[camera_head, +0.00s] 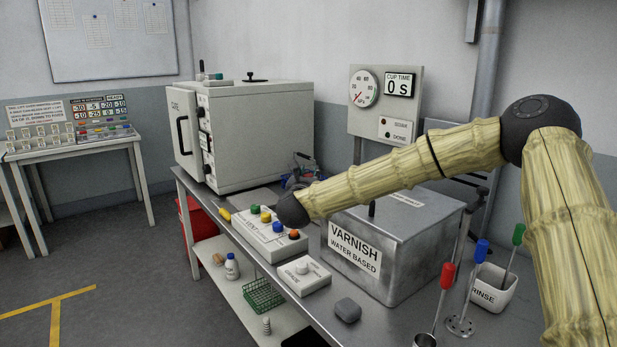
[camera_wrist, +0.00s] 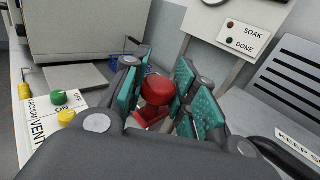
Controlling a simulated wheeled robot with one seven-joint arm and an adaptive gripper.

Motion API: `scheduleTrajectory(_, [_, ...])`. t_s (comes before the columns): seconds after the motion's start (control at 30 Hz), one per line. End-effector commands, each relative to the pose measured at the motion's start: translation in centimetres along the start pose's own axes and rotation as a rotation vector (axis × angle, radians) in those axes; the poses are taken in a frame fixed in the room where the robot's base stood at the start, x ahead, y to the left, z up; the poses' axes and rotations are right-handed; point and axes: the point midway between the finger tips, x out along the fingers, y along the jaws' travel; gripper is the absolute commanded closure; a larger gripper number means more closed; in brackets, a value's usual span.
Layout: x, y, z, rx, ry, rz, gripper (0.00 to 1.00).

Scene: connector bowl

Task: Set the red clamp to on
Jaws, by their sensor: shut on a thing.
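The red clamp (camera_wrist: 157,90) shows in the wrist view as a rounded red knob with a red lower part (camera_wrist: 148,117). My gripper (camera_wrist: 163,78) has its teal finger pads on both sides of the red knob and is shut on it. The clamp's lower end and any on or off mark of its own are hidden behind my gripper.
A valve panel (camera_head: 253,229) with several coloured knobs stands close by; its ON and OFF labels show in the wrist view beside the green knob (camera_wrist: 58,97). A white oven (camera_head: 255,130), a varnish tank (camera_head: 410,265) and a rinse cup (camera_head: 490,292) stand on the bench.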

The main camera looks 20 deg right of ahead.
Motion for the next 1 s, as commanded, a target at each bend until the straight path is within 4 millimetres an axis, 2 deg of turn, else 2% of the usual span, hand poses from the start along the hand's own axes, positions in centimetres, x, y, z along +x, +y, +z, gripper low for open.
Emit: scheduleTrajectory(1.0, [-1.4,-2.3,0.0,0.003,-0.001,0.379,1.0])
